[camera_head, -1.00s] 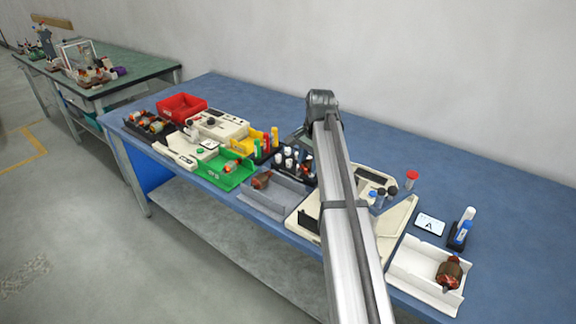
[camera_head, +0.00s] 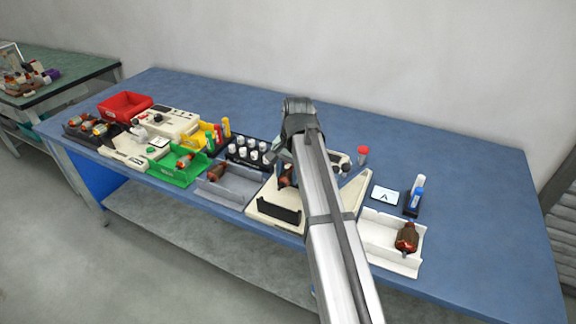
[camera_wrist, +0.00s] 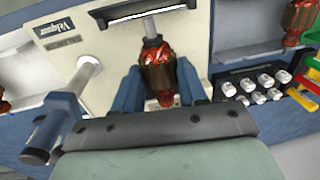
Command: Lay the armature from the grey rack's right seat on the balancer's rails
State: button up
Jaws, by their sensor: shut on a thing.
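My gripper (camera_wrist: 160,92) is shut on a red-brown armature (camera_wrist: 158,72), its blue fingers on either side and the grey shaft pointing up the wrist picture. In the head view the held armature (camera_head: 285,178) shows beside my arm, over the cream balancer (camera_head: 262,211). The balancer also fills the upper left of the wrist view (camera_wrist: 95,40). Its rails are not clear, and my arm hides much of it. I cannot tell whether the armature touches it. The grey rack (camera_head: 240,186) stands left of the balancer. One armature (camera_head: 217,172) lies in its left part; its right part is empty.
White-capped bottles (camera_head: 240,150) stand in a dark holder behind the rack. The green tray (camera_head: 176,177) is farther left. Right of the balancer are a white tray (camera_head: 378,240) with an armature (camera_head: 406,238), a card (camera_head: 385,195) and a blue bottle (camera_head: 415,195). The table's back is clear.

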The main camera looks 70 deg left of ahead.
jog(key=shift+f, duration=2.85)
jog(key=shift+f, duration=0.6)
jog(key=o, duration=1.3)
jog(key=shift+c, duration=0.2)
jog(key=shift+r, duration=0.15)
jog(key=r, duration=0.9)
jog(key=w+d+r, duration=0.1)
jog(key=r, duration=0.3)
jog(key=shift+w+d+r, duration=0.1)
jog(key=shift+r, duration=0.15)
